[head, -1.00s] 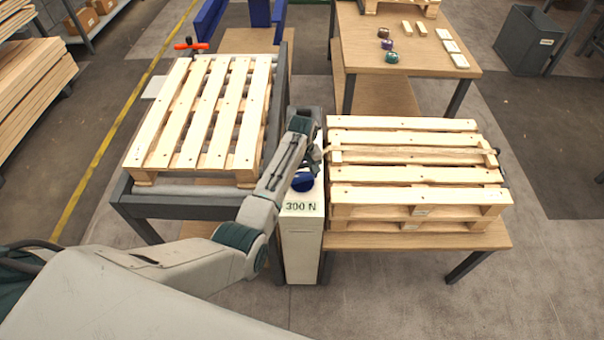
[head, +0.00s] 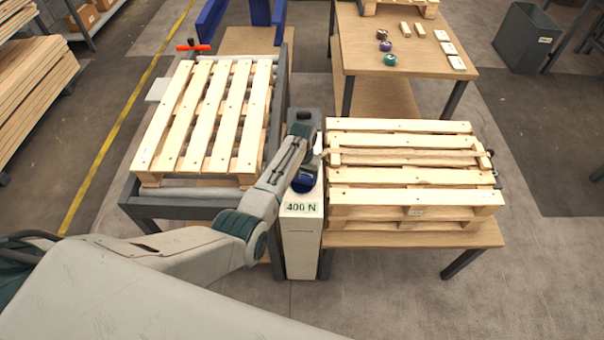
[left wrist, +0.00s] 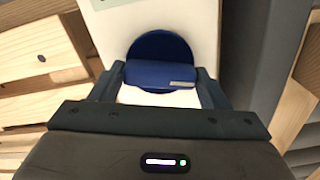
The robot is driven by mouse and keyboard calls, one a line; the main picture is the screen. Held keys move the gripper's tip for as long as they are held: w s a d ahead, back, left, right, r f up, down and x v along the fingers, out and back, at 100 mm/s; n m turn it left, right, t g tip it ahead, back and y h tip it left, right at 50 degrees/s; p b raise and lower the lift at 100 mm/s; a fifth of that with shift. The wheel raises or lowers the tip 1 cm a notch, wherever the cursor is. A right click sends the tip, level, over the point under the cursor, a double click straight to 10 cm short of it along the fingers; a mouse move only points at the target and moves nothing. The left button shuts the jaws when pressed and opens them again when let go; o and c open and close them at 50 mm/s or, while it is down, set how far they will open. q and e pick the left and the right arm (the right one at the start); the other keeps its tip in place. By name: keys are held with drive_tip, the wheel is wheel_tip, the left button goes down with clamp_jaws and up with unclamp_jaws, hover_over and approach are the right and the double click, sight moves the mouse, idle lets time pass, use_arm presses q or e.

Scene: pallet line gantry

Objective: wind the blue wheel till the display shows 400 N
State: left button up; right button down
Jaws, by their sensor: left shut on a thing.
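The display (head: 301,208) on the post reads 400 N. My left gripper (left wrist: 160,85) is shut on the blue wheel, with a finger on either side of its raised grip bar (left wrist: 160,74). In the head view my left forearm comes down over the wheel and partly hides it. My right gripper is in neither view.
A single pallet (head: 205,120) lies on the roller table to the left. Stacked pallets (head: 415,175) stand on the wooden table close at the right. A rear table (head: 400,60) holds small coloured spools and pale blocks. A grey bin (head: 525,40) stands at the back right.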

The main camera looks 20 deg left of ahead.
sight(302, 177)
use_arm(q)
drive_tip(key=shift+r+m, duration=0.1)
drive_tip(key=shift+m, duration=0.4)
drive_tip(key=o, duration=1)
wheel_tip(302, 177, up, 11)
drive_tip(key=shift+f+b, duration=0.1)
drive_tip(key=shift+b, duration=0.4)
